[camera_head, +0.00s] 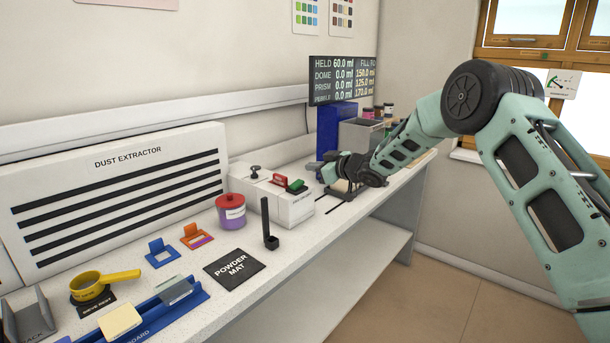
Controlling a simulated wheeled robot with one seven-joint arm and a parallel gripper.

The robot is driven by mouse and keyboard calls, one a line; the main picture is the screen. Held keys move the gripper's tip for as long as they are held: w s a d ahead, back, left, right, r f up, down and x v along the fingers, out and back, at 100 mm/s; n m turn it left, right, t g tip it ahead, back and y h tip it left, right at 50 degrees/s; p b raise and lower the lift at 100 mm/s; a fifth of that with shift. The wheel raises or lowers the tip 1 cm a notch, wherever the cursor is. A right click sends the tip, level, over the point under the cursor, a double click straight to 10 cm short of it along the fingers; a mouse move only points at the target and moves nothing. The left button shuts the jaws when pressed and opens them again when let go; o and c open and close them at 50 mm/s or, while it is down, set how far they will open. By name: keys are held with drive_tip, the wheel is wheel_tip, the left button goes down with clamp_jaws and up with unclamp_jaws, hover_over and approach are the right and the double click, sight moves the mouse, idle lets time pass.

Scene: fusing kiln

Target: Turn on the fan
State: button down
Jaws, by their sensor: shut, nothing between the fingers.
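The dust extractor (115,195), a wide white panel with dark slots, stands along the wall at the left. To its right is a white control box (290,205) with a red switch (280,180) and a green switch (296,186) on top. A dark knob (255,170) rises from the white unit behind it. I cannot tell which of these works the fan, and their labels are too small to read. My gripper (328,174) is just right of the control box, low over the bench, shut and empty. Its fingertips are small and partly hidden, and contact cannot be told.
A purple jar with a red lid (231,212), a black upright holder (270,240) and a powder mat (234,268) lie in front. A yellow scoop (105,285) is at the left. A blue bin (335,125) and a display (342,80) stand behind my gripper.

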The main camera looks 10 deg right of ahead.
sight(297, 185)
drive_tip(key=w+f, duration=0.1)
drive_tip(key=w+a+f+p, duration=0.1)
drive_tip(key=w, duration=0.1)
drive_tip(key=w+a+f+p, duration=0.1)
drive_tip(key=f, duration=0.1)
drive_tip(key=shift+w+f, duration=0.1)
drive_tip(key=shift+w, duration=0.1)
drive_tip(key=shift+f, duration=0.4)
